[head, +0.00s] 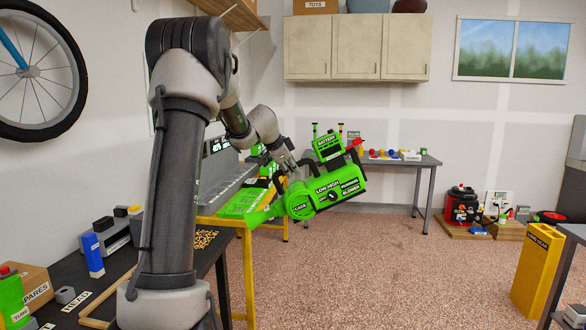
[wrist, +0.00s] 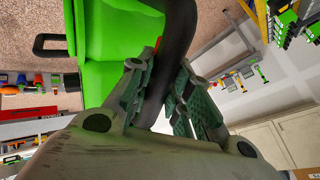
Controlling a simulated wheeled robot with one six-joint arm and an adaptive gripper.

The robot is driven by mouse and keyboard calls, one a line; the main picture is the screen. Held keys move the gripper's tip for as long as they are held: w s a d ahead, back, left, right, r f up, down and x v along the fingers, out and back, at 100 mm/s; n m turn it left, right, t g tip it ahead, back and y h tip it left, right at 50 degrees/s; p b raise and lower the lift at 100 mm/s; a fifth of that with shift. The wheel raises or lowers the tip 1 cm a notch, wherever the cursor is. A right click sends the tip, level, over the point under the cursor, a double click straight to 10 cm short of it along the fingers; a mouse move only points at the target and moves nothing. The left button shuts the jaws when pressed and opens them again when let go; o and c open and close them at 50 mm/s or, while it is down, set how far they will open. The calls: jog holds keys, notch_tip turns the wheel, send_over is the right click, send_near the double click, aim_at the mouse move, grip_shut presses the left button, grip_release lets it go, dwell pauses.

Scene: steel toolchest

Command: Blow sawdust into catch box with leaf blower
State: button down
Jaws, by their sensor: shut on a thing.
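The green leaf blower (head: 338,189) hangs in the air right of my arm, tilted, its nozzle pointing down and left. My gripper (head: 287,168) is at its upper left side. In the wrist view my gripper (wrist: 166,84) is shut around the blower's black handle (wrist: 178,40), with the green body (wrist: 105,45) behind it. A patch of tan granules, apparently the sawdust (head: 204,239), lies on the dark table at left, partly hidden by my arm. A light wooden edge (head: 107,301) shows on the table; I cannot tell if it is the catch box.
The dark table (head: 75,275) at left holds a spares box (head: 33,288), a blue block (head: 92,255) and grey parts. A yellow-framed bench (head: 247,275) stands behind the blower. A yellow bin (head: 537,265) stands at right. The middle floor is clear.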

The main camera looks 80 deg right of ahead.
jog(key=shift+r, duration=0.2)
jog(key=w+a+f, duration=0.2)
jog(key=w+f, duration=0.2)
jog(key=w, duration=0.4)
jog(key=shift+w+a, duration=0.25)
jog(key=shift+a, duration=0.05)
dwell(0.6)
jog(key=shift+d, duration=0.1)
jog(key=shift+w+d, duration=0.1)
jog(key=shift+d, duration=1.05)
